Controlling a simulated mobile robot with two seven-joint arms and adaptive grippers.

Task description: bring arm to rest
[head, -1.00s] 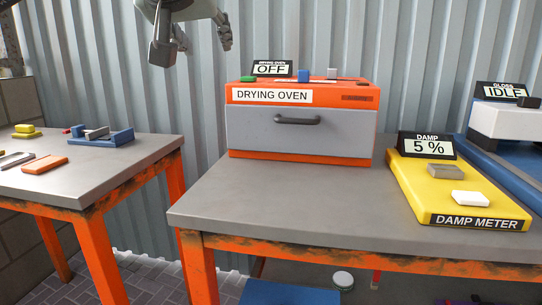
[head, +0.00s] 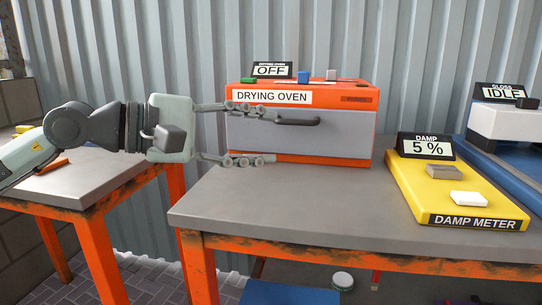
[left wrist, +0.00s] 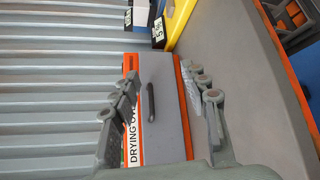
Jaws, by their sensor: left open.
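My left gripper (head: 250,134) reaches in from the left in the head view, held level in front of the drying oven's left part. Its two fingers are spread wide with nothing between them. The drying oven (head: 255,150) is orange with a grey front door, which is shut, and a dark handle (head: 298,121). Its sign reads OFF. In the left wrist view, the fingers (left wrist: 160,112) stand apart, with the oven door (left wrist: 166,120) and handle (left wrist: 151,102) beyond them. I cannot tell whether a fingertip touches the oven. My right gripper is in neither view.
A yellow damp meter (head: 405,185) reading 5 % stands right of the oven, with a grey block (head: 444,172) on it. A blue-and-white machine (head: 500,122) marked IDLE stands at far right. The grey worktop (head: 290,215) is clear before the oven. My arm partly covers the left table (head: 90,180).

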